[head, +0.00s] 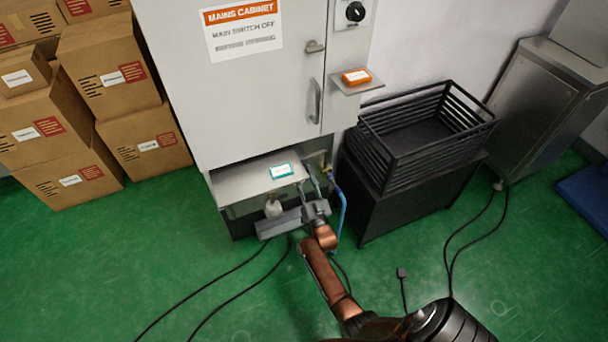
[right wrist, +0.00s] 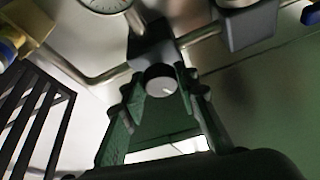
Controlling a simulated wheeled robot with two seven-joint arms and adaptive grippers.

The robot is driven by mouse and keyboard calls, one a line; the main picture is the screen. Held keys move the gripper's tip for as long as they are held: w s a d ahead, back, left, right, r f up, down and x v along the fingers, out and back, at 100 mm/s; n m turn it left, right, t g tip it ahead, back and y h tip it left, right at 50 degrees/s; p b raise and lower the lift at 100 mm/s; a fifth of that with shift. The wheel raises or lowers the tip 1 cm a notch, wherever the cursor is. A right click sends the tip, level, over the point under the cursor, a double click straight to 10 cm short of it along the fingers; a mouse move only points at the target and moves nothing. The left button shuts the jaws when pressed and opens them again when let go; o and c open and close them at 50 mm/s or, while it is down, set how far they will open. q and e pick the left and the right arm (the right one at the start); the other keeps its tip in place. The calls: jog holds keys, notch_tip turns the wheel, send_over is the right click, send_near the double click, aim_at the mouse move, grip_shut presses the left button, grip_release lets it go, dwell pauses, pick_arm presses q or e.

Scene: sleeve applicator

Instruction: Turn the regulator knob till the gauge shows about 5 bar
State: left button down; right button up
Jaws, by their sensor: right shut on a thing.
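The regulator knob (right wrist: 161,80) is a small round grey cap with a white mark, under a dark regulator block (right wrist: 152,42) in the right wrist view. My right gripper (right wrist: 160,86) is shut on the knob, one finger on each side. The pressure gauge (right wrist: 105,4) is cut off by the top edge of that view, and its reading cannot be made out. In the head view my right gripper (head: 314,190) reaches under the cabinet's lower shelf, and the knob and gauge are hidden there. My left gripper is not in view.
Metal pipes (right wrist: 92,72) and a brass valve (right wrist: 35,30) lie close to the gripper. The mains cabinet (head: 250,100) stands above, its lower shelf (head: 235,186) holding a teal-white box (head: 281,170). A black slatted crate (head: 440,150) is to the right. Cables cross the green floor.

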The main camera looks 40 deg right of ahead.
jog(key=shift+f, duration=0.1)
jog(key=o, duration=1.1)
jog(key=shift+o, duration=0.2)
jog(key=v, duration=1.2)
